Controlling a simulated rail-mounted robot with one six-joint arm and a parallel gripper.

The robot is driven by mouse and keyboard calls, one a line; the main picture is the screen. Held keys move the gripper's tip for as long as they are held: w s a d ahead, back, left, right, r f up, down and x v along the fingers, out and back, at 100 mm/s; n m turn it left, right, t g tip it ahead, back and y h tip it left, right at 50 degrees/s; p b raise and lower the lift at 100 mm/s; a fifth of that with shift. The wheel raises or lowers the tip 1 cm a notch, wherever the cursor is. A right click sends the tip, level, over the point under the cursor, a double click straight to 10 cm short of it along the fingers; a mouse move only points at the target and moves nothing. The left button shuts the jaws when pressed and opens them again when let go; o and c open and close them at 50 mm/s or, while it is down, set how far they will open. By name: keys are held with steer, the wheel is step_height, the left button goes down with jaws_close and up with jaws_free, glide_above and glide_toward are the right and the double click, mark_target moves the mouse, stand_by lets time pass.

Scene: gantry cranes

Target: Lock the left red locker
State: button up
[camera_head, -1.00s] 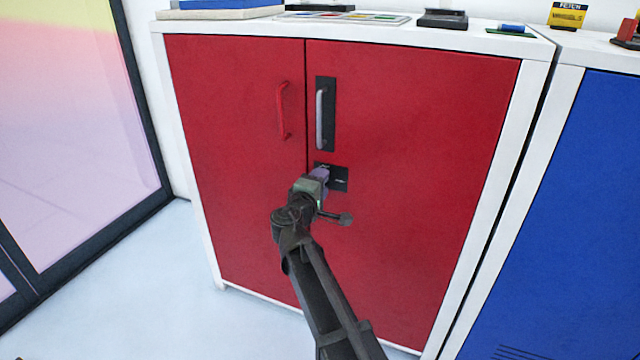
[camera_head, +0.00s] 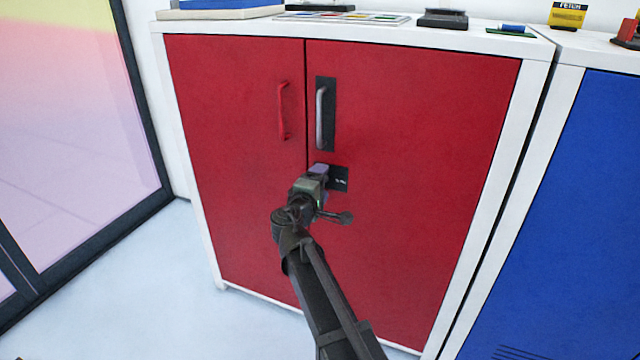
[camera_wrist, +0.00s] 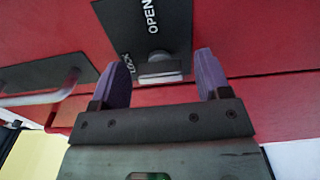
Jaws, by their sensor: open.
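The red locker (camera_head: 420,190) has two closed red doors. A black lock plate (camera_head: 340,177) sits on the right door below its grey handle (camera_head: 325,118). In the wrist view the plate (camera_wrist: 150,25) carries the words OPEN and LOCK. A short grey lock knob (camera_wrist: 158,72) sticks out of it near the word LOCK. My gripper (camera_head: 320,170) is at the left part of the plate and hides it in the head view. In the wrist view its two purple fingers (camera_wrist: 161,60) are open, one on each side of the knob, with gaps.
A red handle (camera_head: 284,110) is on the left door. The grey handle (camera_wrist: 40,92) shows at the left of the wrist view. A blue locker (camera_head: 560,220) stands at the right. A dark-framed glass panel (camera_head: 80,120) is at the left. Small items lie on the white locker top.

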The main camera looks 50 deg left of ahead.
steer(key=v, duration=1)
steer(key=shift+s, duration=0.35)
steer(key=shift+d, duration=0.1)
